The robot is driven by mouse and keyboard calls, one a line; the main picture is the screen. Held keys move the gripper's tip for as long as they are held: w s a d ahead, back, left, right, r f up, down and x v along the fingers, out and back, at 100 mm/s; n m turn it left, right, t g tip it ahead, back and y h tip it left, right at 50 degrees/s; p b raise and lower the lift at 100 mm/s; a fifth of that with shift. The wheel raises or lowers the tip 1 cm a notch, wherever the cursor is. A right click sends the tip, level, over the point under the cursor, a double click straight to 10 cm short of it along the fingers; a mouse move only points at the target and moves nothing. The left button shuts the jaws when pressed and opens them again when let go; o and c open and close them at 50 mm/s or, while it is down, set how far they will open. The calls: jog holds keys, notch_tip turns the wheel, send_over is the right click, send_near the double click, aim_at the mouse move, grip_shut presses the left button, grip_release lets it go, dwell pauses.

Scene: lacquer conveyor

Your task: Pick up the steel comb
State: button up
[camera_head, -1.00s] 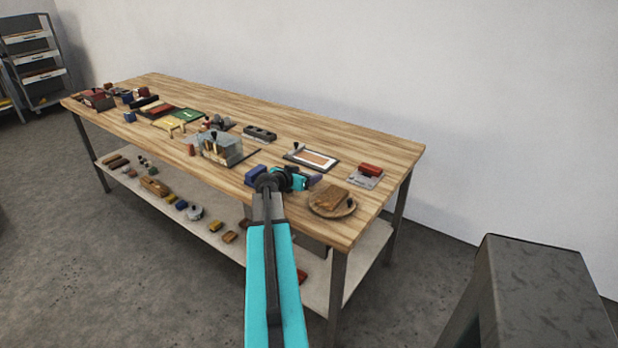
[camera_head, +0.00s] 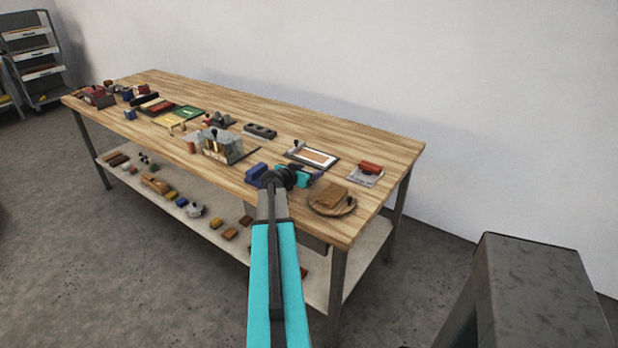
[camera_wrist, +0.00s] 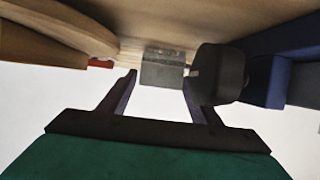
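My gripper (camera_wrist: 160,88) is open, with its two dark fingers spread apart in the wrist view. A small grey metallic plate (camera_wrist: 163,67), which looks like the steel comb, shows in the gap just past the fingertips. I cannot tell whether either finger touches it. In the head view, my gripper (camera_head: 314,174) is low over the near right part of the wooden table (camera_head: 375,139). The comb cannot be made out there, as my arm and wrist cover that spot.
A dark rounded block (camera_wrist: 217,73) sits close by the right finger in the wrist view, with a blue block (camera_wrist: 265,82) beyond it. A round wooden tray (camera_head: 332,201), a framed panel (camera_head: 312,156) and a red block on a grey plate (camera_head: 370,168) surround my gripper.

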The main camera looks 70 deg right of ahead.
jog(key=c, duration=0.8)
jog(key=shift+c, duration=0.2)
jog(key=shift+r, duration=0.15)
jog(key=shift+r+b, duration=1)
jog(key=shift+r, duration=3.9)
